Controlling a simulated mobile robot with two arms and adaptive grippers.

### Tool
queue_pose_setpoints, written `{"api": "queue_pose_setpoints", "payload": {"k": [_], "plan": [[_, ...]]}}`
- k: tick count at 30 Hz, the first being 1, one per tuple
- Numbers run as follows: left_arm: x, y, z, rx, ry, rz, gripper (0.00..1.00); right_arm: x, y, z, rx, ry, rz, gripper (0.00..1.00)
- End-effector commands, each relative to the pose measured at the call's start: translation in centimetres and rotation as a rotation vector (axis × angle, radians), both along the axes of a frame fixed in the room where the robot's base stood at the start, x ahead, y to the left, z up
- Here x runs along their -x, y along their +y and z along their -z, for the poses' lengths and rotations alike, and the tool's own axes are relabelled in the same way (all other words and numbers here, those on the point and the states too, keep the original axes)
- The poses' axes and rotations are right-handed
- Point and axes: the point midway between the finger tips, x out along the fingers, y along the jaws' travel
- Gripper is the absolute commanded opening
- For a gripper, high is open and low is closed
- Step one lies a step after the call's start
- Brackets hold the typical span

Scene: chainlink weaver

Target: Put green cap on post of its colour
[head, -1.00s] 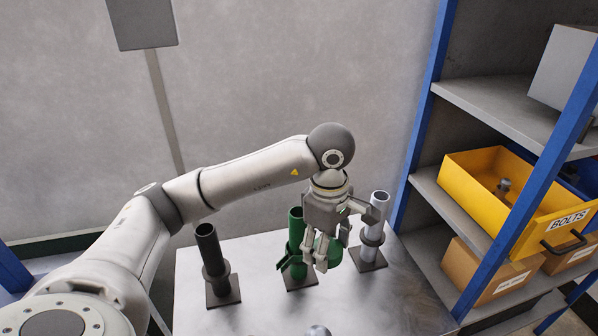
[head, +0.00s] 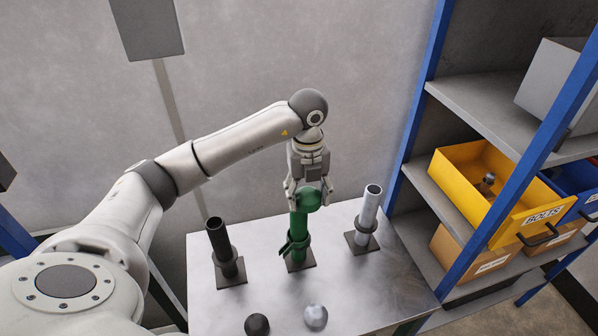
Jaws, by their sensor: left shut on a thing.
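The green post (head: 298,228) stands upright on a square base in the middle of the metal table, with a collar around it. My left gripper (head: 307,196) points down at the top of this post and is shut on the green cap (head: 308,199). The cap is at the post's top, partly hidden by the fingers. I cannot tell whether it sits on the post or is just above or in front of it. My right gripper is not in view.
A black post (head: 220,245) stands to the left and a light grey post (head: 367,215) to the right. A black cap (head: 257,325) and a grey cap (head: 316,317) lie at the table's front. A shelf with a yellow bin (head: 472,212) stands at the right.

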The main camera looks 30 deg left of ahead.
Motion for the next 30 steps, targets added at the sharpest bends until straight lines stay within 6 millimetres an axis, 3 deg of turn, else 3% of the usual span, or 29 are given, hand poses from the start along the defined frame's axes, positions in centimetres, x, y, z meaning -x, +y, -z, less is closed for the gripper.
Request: {"api": "queue_pose_setpoints", "payload": {"k": [1, 6, 12, 20, 30], "plan": [[-0.1, 0.5, -0.7, -0.002, 0.005, -0.112, 0.33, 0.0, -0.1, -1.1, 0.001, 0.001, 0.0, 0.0], [-0.6, 1.9, -1.3, -0.009, 0.011, -0.481, 0.33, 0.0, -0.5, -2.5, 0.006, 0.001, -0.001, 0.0], [-0.9, 2.9, -1.5, -0.013, 0.014, -0.756, 0.33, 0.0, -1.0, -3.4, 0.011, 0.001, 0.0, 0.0], [-1.0, 3.2, -0.9, -0.016, 0.014, -0.841, 0.33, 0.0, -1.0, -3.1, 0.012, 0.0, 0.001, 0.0], [-1.0, 3.2, 2.2, -0.016, 0.015, -0.838, 0.33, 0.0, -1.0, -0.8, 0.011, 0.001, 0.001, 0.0]]}}
